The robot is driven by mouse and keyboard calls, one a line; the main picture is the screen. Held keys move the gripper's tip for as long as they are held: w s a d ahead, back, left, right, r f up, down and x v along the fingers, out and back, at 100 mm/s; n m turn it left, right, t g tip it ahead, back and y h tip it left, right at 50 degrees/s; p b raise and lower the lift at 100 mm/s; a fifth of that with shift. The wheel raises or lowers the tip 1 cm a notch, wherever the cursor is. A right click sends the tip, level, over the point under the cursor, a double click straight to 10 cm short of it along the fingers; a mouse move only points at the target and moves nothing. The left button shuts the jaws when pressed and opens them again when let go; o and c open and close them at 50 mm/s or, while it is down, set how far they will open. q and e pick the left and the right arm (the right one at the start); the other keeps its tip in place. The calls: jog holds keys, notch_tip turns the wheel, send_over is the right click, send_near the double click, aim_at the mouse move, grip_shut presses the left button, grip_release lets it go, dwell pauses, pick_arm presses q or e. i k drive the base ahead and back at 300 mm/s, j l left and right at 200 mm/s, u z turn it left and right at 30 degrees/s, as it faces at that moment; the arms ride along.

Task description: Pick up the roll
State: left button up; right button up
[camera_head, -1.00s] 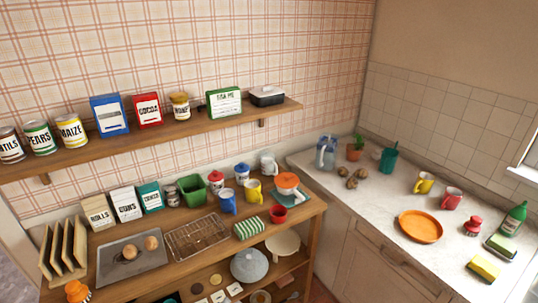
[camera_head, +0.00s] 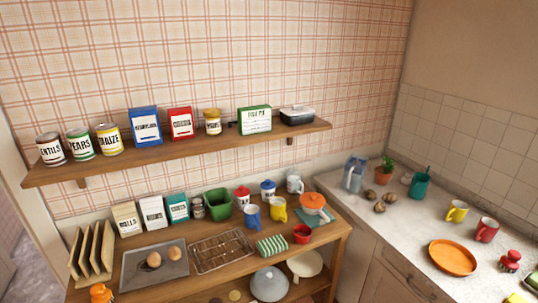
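Two small round brown rolls lie on a dark grey tray (camera_head: 138,276) on the wooden unit at the lower left. The left roll (camera_head: 153,260) and the right roll (camera_head: 171,254) sit close together near the tray's middle. A white box (camera_head: 126,219) with a label that seems to read ROLLS stands behind the tray. Neither of my grippers shows in the head view.
A wire rack (camera_head: 221,251) lies right of the tray, and a wooden upright rack (camera_head: 92,250) stands left of it. Boxes, jars and mugs line the back. A shelf (camera_head: 190,148) with tins and boxes hangs above. A counter (camera_head: 405,235) stands at right.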

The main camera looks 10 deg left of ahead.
aim_at(154, 259)
jog(key=i+j+u, duration=0.3)
jog(key=i, duration=0.15)
jog(key=i+j+u, duration=0.1)
jog(key=i+u, duration=0.15)
jog(key=i, duration=0.25)
